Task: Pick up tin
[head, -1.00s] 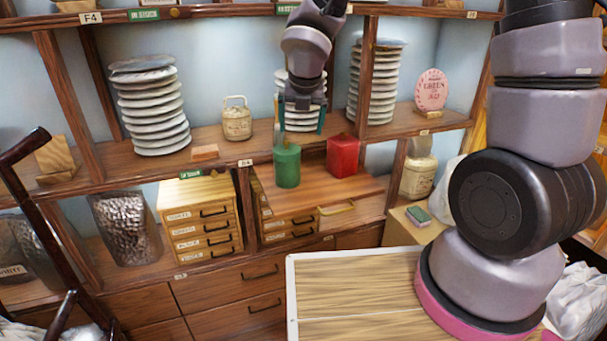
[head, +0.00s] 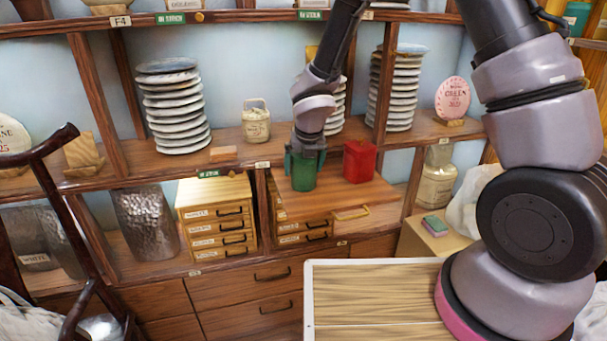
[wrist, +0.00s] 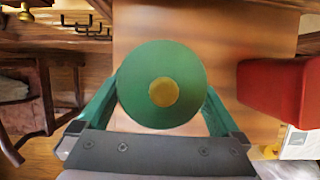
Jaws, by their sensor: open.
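A green tin (head: 303,174) stands upright on the pulled-out wooden shelf board. In the wrist view the round green lid of the tin (wrist: 150,88) shows a yellow knob at its middle. My gripper (head: 305,160) is above and around the tin, pointing down. Its two green fingers (wrist: 160,105) lie on the left and right of the tin and are open. Whether they touch its sides is hard to tell. A red tin (head: 359,161) stands just right of the green one, and its red side also shows in the wrist view (wrist: 272,88).
Stacks of plates (head: 174,105) and a lidded jar (head: 256,122) stand on the shelf behind. A small drawer chest (head: 215,222) is at left. The wooden board (head: 335,198) is clear in front of the tins.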

